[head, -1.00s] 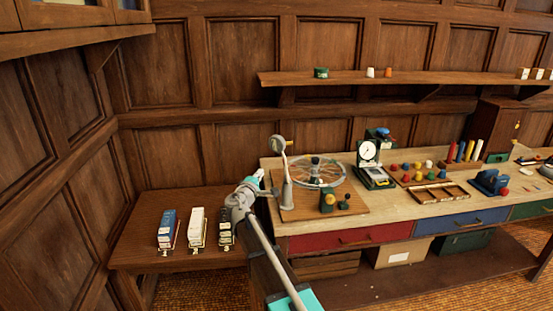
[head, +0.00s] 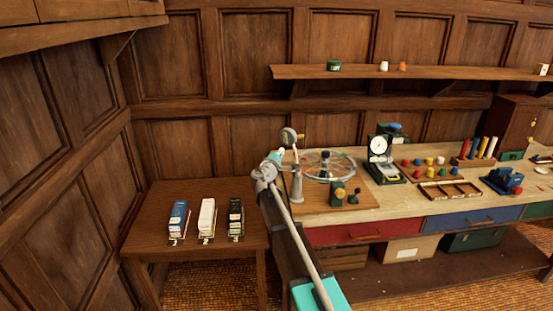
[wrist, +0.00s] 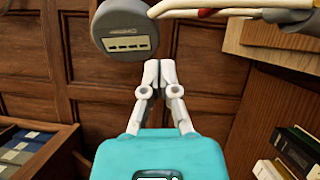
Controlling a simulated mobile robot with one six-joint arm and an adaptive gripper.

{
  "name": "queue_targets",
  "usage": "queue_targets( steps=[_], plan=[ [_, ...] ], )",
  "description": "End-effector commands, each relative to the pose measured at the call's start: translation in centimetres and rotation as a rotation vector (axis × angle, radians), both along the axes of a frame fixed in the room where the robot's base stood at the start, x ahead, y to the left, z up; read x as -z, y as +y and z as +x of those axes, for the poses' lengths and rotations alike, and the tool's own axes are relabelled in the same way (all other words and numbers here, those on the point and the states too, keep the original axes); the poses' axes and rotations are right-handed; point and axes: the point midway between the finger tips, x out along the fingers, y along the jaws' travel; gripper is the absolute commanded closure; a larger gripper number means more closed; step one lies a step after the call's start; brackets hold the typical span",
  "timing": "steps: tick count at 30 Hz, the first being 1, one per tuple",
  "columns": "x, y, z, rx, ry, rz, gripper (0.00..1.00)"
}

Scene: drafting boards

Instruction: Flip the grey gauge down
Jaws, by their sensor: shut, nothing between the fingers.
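The grey gauge (head: 288,135) is a round disc raised at the upper end of a slim tilted arm on a pale upright stand (head: 297,188), at the left end of the workbench. In the wrist view the gauge (wrist: 125,30) is large at the top, showing a dark grey face with a pale label panel. My gripper (head: 280,154) is just below and left of the gauge in the head view. In the wrist view my gripper (wrist: 159,65) has its fingertips together and empty, just below and right of the gauge; I cannot tell whether they touch.
A spoked wheel (head: 328,163) stands right of the stand on a wooden board. A white dial (head: 378,146) on a dark stand is farther right. A low side table (head: 150,198) on the left holds blue, white and black boxes. A shelf (head: 450,73) runs along the wall.

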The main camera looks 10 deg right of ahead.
Motion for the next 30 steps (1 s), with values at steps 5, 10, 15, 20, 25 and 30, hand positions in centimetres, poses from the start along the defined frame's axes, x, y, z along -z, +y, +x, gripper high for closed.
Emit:
queue_targets(
  steps=[5, 10, 15, 20, 25, 30],
  plan=[
    [-0.4, -2.1, 0.5, 0.002, 0.000, 0.000, 1.00],
    [-0.4, -3.1, 0.7, 0.002, 0.000, 0.000, 1.00],
    [-0.5, -3.3, 0.8, 0.001, 0.000, 0.000, 1.00],
    [-0.4, -3.2, 0.8, 0.000, 0.000, 0.000, 1.00],
    [-0.5, -3.2, 0.8, -0.001, 0.001, 0.001, 1.00],
    [-0.6, -3.2, 0.8, -0.002, 0.000, 0.016, 1.00]
  ],
)
